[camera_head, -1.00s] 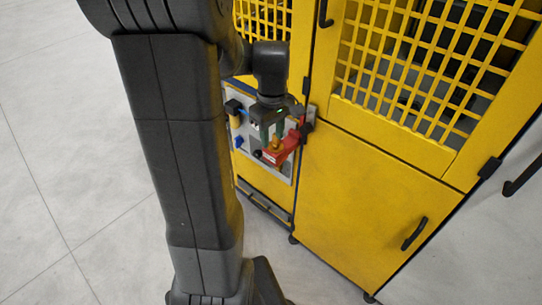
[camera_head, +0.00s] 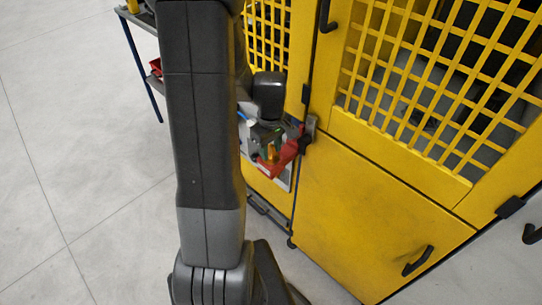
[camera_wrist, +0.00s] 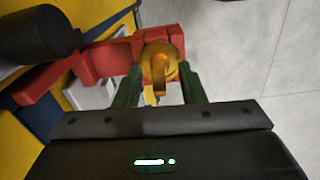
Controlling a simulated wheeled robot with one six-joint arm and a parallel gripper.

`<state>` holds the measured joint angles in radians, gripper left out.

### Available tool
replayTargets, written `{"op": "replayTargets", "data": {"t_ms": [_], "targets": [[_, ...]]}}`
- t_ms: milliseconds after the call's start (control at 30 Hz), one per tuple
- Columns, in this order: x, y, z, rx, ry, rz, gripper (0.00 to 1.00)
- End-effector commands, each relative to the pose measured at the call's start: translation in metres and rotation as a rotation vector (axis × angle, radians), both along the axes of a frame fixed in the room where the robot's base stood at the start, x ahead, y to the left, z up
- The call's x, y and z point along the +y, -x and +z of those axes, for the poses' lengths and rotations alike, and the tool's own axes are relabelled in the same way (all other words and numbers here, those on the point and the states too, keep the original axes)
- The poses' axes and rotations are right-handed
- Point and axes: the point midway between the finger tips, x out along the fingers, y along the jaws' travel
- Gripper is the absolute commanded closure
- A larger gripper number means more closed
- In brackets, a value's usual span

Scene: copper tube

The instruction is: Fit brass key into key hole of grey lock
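A brass piece (camera_wrist: 160,62), round with a narrow tab towards me, shows in the wrist view in front of a red block-like part (camera_wrist: 105,60). I take it for the brass key; its far end is hidden. My gripper (camera_wrist: 160,72) has its two green fingers apart, one on each side of the brass piece. Gaps show between the fingers and the tab; contact at the tips cannot be made out. In the head view my gripper (camera_head: 272,150) is at the red part (camera_head: 284,152), with the brass piece (camera_head: 272,153) between its fingers. I cannot clearly identify the grey lock or its hole.
A yellow cabinet (camera_head: 350,210) with mesh doors and black handles stands close on the right. A grey panel (camera_head: 287,178) lies behind the gripper. A dark cylinder (camera_wrist: 38,35) is at upper left in the wrist view. The floor (camera_head: 90,150) at left is open.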

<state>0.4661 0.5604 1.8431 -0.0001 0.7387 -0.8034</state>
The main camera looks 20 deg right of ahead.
Motion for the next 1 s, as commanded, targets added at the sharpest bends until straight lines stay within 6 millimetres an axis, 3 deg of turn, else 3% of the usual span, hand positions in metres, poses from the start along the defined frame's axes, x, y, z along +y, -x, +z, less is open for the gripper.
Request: {"op": "replayTargets", "data": {"t_ms": [133, 300, 667, 767, 1000], "targets": [[0.0, 0.0, 0.0, 0.0, 0.0, 0.0, 0.66], [0.0, 0.0, 0.0, 0.0, 0.0, 0.0, 0.99], [0.0, -0.001, 0.003, -0.003, 0.001, 0.0, 1.0], [-0.001, -0.001, 0.012, -0.004, 0.002, 0.0, 1.0], [-0.001, -0.001, 0.056, -0.007, 0.004, 0.0, 1.0]]}}
